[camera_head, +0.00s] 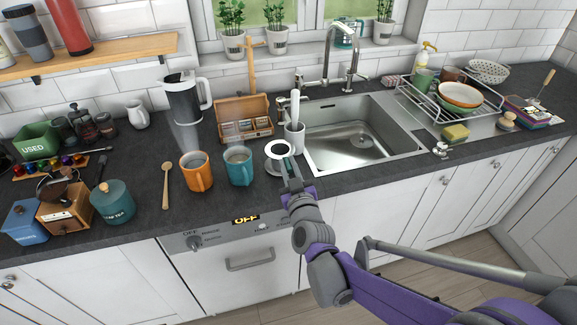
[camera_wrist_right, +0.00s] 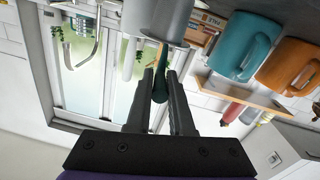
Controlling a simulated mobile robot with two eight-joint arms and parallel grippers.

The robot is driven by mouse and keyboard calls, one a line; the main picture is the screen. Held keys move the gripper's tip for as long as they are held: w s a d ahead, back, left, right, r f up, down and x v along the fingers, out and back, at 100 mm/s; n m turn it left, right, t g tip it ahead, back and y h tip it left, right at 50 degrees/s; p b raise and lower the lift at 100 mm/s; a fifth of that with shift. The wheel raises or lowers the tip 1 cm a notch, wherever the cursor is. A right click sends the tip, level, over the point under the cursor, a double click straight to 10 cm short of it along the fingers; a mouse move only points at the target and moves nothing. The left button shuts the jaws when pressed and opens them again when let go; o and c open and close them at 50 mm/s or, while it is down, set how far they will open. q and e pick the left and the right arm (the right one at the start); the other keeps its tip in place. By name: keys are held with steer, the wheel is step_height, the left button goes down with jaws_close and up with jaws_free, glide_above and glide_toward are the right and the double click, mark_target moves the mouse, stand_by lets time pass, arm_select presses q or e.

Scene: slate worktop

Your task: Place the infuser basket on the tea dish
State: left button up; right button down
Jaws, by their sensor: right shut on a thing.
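In the right wrist view the infuser basket (camera_wrist_right: 158,18) is a grey metal cylinder at the top edge, with a dark green handle. My right gripper (camera_head: 287,167) is shut on that handle; the fingers (camera_wrist_right: 160,85) close around it in the wrist view. My left gripper is not in view.
A teal mug (camera_head: 239,168) and an orange mug (camera_head: 197,172) stand left of the basket. The utensil pot (camera_head: 294,138) stands close to its right, before the sink (camera_head: 350,150). A wooden box (camera_head: 243,112) is behind. The worktop's front edge is below my gripper.

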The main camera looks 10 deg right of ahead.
steer(key=shift+f, duration=0.2)
steer(key=c, duration=0.8)
jaws_free()
steer(key=shift+r, duration=0.1)
